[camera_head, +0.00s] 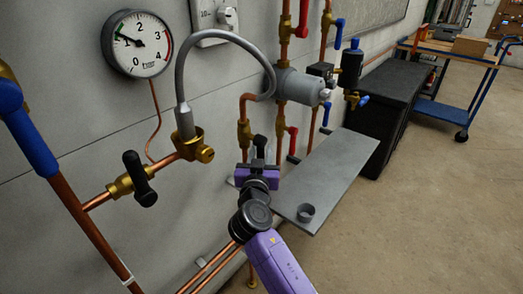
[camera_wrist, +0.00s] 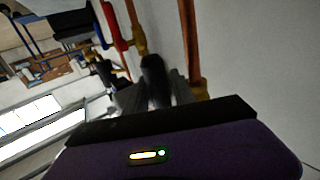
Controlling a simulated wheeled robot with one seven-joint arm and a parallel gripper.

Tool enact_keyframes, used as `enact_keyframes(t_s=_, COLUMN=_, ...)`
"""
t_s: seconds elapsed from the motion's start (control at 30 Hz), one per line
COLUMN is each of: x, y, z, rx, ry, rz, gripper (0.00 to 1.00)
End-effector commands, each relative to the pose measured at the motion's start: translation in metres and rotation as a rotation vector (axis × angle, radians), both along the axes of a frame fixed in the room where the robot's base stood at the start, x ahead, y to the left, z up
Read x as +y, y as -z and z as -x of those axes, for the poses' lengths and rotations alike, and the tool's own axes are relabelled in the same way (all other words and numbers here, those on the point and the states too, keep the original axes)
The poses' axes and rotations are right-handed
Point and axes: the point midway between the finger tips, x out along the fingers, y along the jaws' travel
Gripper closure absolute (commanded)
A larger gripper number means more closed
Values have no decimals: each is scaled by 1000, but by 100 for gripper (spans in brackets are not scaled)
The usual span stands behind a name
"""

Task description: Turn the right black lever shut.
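The right black lever (camera_head: 259,143) is on a brass valve (camera_head: 244,133) on a copper pipe, below the grey hose's arch. My gripper (camera_head: 259,158) is at this lever, reaching up from below. In the wrist view the lever (camera_wrist: 155,78) stands between my two grey fingers (camera_wrist: 153,97), close to both. I cannot tell whether the fingers touch it. The brass valve shows to the right of the fingers in the wrist view (camera_wrist: 200,92). Another black lever (camera_head: 140,178) sits on a brass valve to the left, apart from my gripper.
A pressure gauge (camera_head: 138,43) and a grey hose (camera_head: 230,40) are at the upper left. A blue lever (camera_head: 27,130) is at the far left. Red levers (camera_head: 291,140) and blue ones (camera_head: 338,33) are on pipes to the right. A grey shelf (camera_head: 335,170) holding a small ring (camera_head: 306,212) juts out to the right.

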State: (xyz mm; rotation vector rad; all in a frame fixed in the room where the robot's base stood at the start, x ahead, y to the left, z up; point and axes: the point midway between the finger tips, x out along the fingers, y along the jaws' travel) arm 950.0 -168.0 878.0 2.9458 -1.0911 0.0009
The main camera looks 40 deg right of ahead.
Motion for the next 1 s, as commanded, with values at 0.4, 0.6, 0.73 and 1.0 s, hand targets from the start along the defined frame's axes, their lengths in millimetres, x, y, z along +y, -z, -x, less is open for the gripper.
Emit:
enact_keyframes(t_s=0.4, x=-7, y=0, z=-8, rx=1, ry=-1, rz=-1, gripper=69)
enact_keyframes(t_s=0.6, x=-7, y=0, z=-8, rx=1, ry=-1, rz=-1, gripper=100)
enact_keyframes(t_s=0.73, x=-7, y=0, z=-8, rx=1, ry=-1, rz=-1, gripper=100)
enact_keyframes(t_s=1.0, x=-7, y=0, z=-8, rx=1, ry=-1, rz=-1, gripper=100)
